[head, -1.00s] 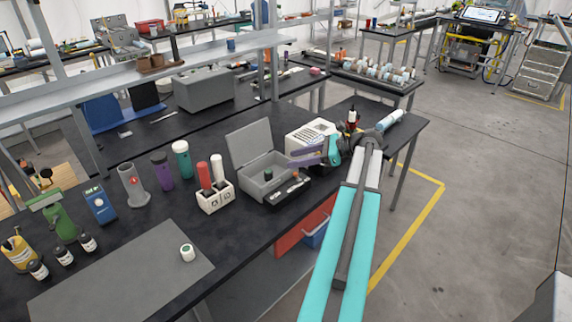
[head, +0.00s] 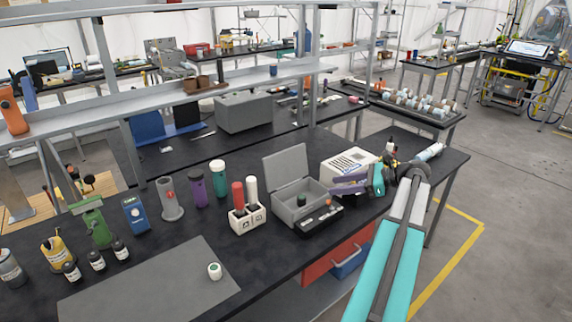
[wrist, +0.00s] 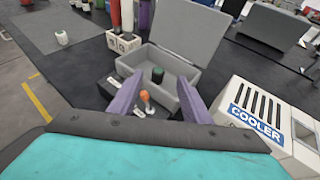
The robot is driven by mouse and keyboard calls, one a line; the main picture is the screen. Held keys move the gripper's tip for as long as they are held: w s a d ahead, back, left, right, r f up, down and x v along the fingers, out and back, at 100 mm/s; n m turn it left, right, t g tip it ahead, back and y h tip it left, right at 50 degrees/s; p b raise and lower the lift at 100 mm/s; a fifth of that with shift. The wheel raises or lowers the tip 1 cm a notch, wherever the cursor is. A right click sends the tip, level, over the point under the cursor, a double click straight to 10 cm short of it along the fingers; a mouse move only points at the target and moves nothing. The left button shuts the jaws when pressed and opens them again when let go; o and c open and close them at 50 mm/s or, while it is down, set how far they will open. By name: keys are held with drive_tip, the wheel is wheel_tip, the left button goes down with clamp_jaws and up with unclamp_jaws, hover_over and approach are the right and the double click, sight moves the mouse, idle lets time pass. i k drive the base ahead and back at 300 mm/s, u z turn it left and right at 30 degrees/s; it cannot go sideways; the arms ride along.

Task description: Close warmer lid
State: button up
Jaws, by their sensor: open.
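My gripper (wrist: 160,79) has purple fingers, spread apart and empty. In the head view my gripper (head: 334,184) is just right of the box. Contact with the box cannot be told.
A white cooler (head: 352,163) stands right of the warmer. A white holder (head: 246,219) with red and white tubes stands to the left. A grey mat (head: 160,285) carries one small jar (head: 214,271).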

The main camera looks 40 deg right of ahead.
sight(284, 168)
drive_tip(key=u, duration=0.05)
drive_tip(key=k, duration=1)
drive_tip(key=z, duration=0.05)
